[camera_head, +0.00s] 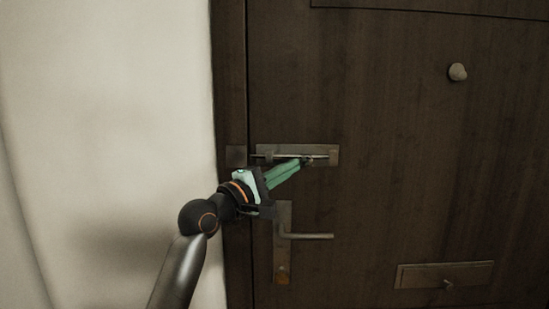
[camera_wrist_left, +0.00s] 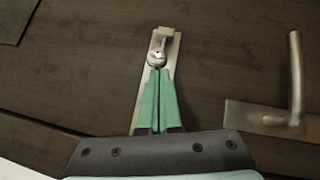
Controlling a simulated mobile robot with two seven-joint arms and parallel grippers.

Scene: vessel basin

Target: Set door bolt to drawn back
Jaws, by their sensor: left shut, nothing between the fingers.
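The door bolt (camera_head: 328,152) is a metal plate with a sliding rod, mounted flat on the dark wooden door (camera_head: 420,130) near its left edge. In the left wrist view the bolt plate (camera_wrist_left: 171,85) runs up the middle, with a round shiny knob (camera_wrist_left: 156,57) near its far end. My left gripper (camera_head: 304,161) has green fingers, shut together with nothing between them. Its fingertips (camera_wrist_left: 158,70) are right at the knob; I cannot tell whether they touch it. The fingers hide part of the bolt. My right gripper is not in view.
A door handle (camera_head: 305,236) on a tall plate sits just below the bolt; it also shows at the right of the wrist view (camera_wrist_left: 295,80). A letter plate (camera_head: 445,275) is lower right and a round knob (camera_head: 457,72) upper right. A pale wall (camera_head: 100,100) is at left.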

